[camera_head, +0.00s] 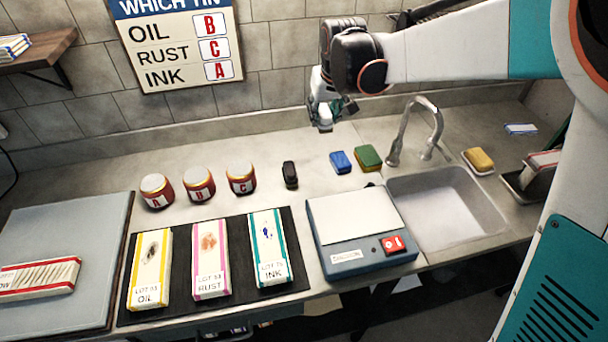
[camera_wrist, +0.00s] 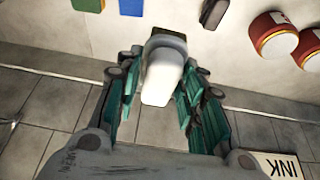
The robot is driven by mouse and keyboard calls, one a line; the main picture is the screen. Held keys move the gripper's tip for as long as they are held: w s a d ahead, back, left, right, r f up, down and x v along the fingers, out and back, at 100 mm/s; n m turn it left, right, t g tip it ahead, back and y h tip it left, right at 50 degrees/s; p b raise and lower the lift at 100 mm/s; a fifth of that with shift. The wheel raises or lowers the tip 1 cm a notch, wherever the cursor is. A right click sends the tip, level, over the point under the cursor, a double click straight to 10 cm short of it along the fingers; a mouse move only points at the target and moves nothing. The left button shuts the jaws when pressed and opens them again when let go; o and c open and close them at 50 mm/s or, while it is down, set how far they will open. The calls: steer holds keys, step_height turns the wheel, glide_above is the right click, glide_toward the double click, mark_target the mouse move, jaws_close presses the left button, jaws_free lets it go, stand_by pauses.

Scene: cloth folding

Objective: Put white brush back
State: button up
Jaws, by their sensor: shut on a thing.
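My gripper (camera_wrist: 160,95) is shut on the white brush (camera_wrist: 163,75), with teal fingers on both sides of it in the wrist view. In the head view my gripper (camera_head: 328,112) hangs above the back of the counter, near the wall, and the white brush (camera_head: 323,117) shows only as a small pale patch between the fingers. On the counter in front of it stand a black brush (camera_head: 290,174), a blue brush or block (camera_head: 340,161) and a green block (camera_head: 368,157) with a yellowish edge. A bare gap lies between the black and blue ones.
Red tins A (camera_head: 157,191), B (camera_head: 199,184) and C (camera_head: 241,178) stand left of the black brush. A scale (camera_head: 355,225), a sink (camera_head: 445,205) with a tap (camera_head: 404,130), and a dark mat (camera_head: 180,290) with several labelled panels lie nearer. A yellow sponge (camera_head: 479,159) sits right of the tap.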

steer(key=shift+a+r, duration=0.15)
steer(key=shift+a, duration=0.25)
step_height(320, 180, down, 20)
steer(key=b, duration=0.6)
steer(key=shift+a+r, duration=0.1)
steer(key=shift+r, duration=0.05)
steer(key=shift+w+b, duration=0.1)
steer(key=shift+b, duration=0.2)
steer(key=o, duration=1.1)
steer(key=p+v, duration=0.4)
steer(key=v, duration=0.8)
